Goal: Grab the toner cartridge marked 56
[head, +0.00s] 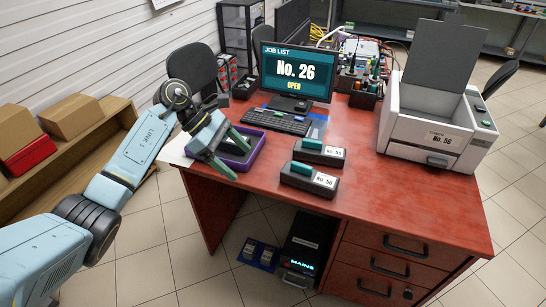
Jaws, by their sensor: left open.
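The toner cartridge marked No. 56 (296,180) lies on the red desk near its front edge. It is dark with a teal part on top and a white label. A similar cartridge (310,156) lies just behind it; its label number is too small to read surely. My left gripper (238,156) is open and empty, over the purple-rimmed tray (241,164) to the left of both cartridges. It is apart from the No. 56 cartridge. My right gripper is not in view.
The monitor (296,72) reads "JOB LIST No. 26 OPEN", with a keyboard (276,121) before it. A printer (437,125) with its lid raised stands at the right. The desk (400,195) is clear between the cartridges and the printer.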

